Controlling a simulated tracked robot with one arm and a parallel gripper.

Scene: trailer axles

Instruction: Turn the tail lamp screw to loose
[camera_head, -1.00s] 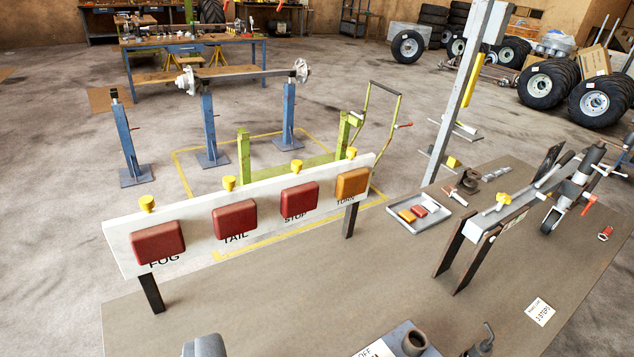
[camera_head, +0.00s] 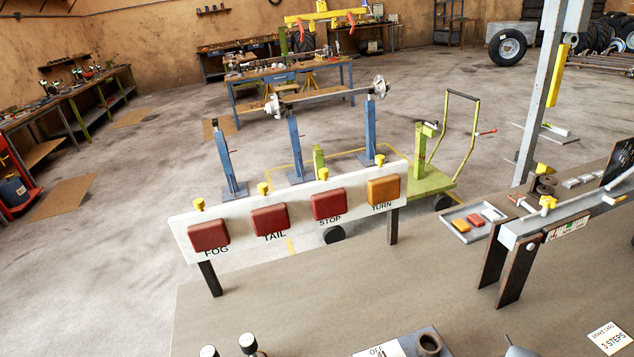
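A white lamp board (camera_head: 185,236) on dark legs stands on the bench. It carries red lamps marked FOG, TAIL and STOP and an orange lamp marked TURN. The red tail lamp (camera_head: 269,222) is second from the left. The yellow tail lamp screw (camera_head: 263,188) sticks up from the board's top edge just above this lamp. Its exact turn position is too small to tell. Similar yellow screws stand above the fog lamp (camera_head: 209,235), the stop lamp (camera_head: 328,204) and the turn lamp (camera_head: 383,190). My gripper does not show in the view.
A box marked OFF (camera_head: 384,350) and dark posts with pale tops (camera_head: 248,345) are at the bench's front edge. A tray (camera_head: 474,228) with small lamps lies right of the board. A grey beam on dark legs (camera_head: 508,262) stands farther right.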

